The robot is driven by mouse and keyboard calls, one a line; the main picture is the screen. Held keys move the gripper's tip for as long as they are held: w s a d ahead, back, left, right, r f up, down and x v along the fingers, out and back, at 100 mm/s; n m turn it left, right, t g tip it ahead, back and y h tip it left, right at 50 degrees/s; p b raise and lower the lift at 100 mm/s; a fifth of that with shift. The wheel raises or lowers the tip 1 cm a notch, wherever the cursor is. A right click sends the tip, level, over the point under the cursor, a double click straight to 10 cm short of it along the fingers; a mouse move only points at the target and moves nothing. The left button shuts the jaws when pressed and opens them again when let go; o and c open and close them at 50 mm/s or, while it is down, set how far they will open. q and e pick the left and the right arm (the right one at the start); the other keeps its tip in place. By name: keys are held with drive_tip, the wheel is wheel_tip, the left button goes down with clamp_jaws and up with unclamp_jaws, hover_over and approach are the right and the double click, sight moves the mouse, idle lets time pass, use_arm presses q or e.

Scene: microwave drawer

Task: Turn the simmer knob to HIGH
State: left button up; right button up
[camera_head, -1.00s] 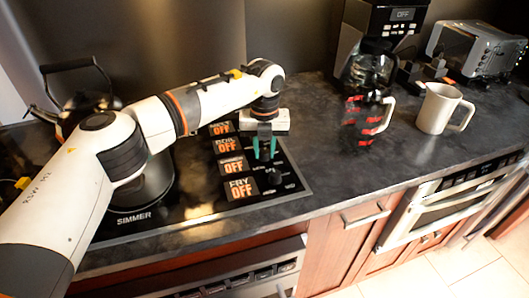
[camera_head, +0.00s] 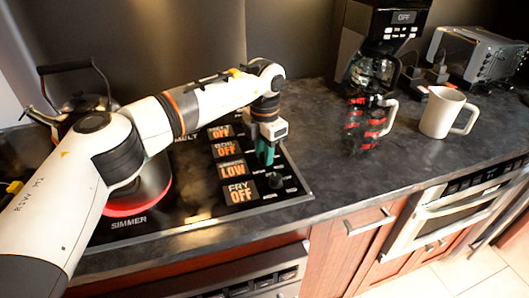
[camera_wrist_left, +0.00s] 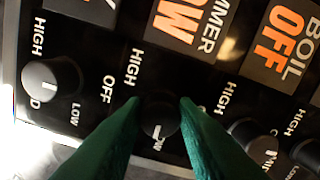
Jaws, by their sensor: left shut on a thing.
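The simmer knob (camera_wrist_left: 160,116) is a small black knob between the green fingers of my left gripper (camera_wrist_left: 158,112) in the wrist view. The fingers are shut on its sides. Its white mark points down towards the LOW label; a HIGH label stands above it. In the head view my left gripper (camera_head: 265,153) reaches down onto the control panel and hides the knob. The simmer display (camera_head: 232,170) reads LOW in orange. My right gripper is not in view.
The fry knob (camera_wrist_left: 50,82) sits close on the left in the wrist view, another knob (camera_wrist_left: 255,140) on the right. The fry display (camera_head: 240,192) reads OFF. A burner ring glows red by the SIMMER label (camera_head: 129,222). A white mug (camera_head: 438,112) stands farther right.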

use_arm(q)
drive_tip(key=m, duration=1.4)
drive_tip(key=shift+w+m, duration=0.1)
drive_tip(key=shift+m, duration=0.3)
drive_tip(key=m, duration=0.5)
drive_tip(key=shift+r, duration=0.1)
drive_tip(key=shift+m, duration=2.4)
drive_tip(key=o, duration=1)
